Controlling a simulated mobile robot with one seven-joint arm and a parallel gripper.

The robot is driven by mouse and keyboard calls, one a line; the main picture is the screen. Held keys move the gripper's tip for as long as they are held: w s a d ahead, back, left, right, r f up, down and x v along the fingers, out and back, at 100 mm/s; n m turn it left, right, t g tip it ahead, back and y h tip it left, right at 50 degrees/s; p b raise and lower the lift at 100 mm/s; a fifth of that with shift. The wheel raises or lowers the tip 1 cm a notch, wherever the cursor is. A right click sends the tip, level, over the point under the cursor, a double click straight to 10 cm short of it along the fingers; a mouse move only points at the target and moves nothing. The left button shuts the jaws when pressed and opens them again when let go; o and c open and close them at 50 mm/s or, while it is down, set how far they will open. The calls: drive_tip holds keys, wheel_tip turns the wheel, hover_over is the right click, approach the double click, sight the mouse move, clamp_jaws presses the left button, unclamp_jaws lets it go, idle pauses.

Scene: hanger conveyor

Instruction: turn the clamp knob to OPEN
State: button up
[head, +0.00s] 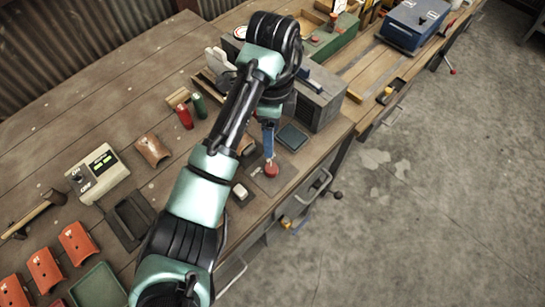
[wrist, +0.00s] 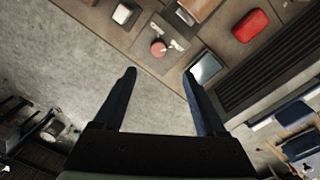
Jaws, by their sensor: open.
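A small round red knob (head: 271,170) sits on a plate near the bench's front edge, just below my fingertips in the head view. In the wrist view the red knob (wrist: 158,47) lies straight ahead of the gap between my fingers, with small pale marks beside it that I cannot read. I cannot tell which way the knob is turned. My gripper (wrist: 159,71) is open with nothing between its two dark blue fingers. In the head view my gripper (head: 269,152) points down at the knob; contact is not visible.
A dark square pad (head: 292,136) and a grey vented box (head: 318,98) stand close behind the knob. A white block (head: 240,191) lies to its left. A control box (head: 97,172) is farther left. Open floor (head: 420,200) lies beyond the bench's front edge.

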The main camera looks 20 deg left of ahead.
sight(272, 167)
drive_tip(key=f, duration=0.3)
drive_tip(key=f+b, duration=0.1)
drive_tip(key=f, duration=0.3)
drive_tip(key=s+f+b, duration=0.1)
drive_tip(key=f, duration=0.3)
drive_tip(key=shift+d+f, duration=0.1)
drive_tip(key=shift+d, duration=0.05)
drive_tip(key=shift+f, duration=0.7)
clamp_jaws()
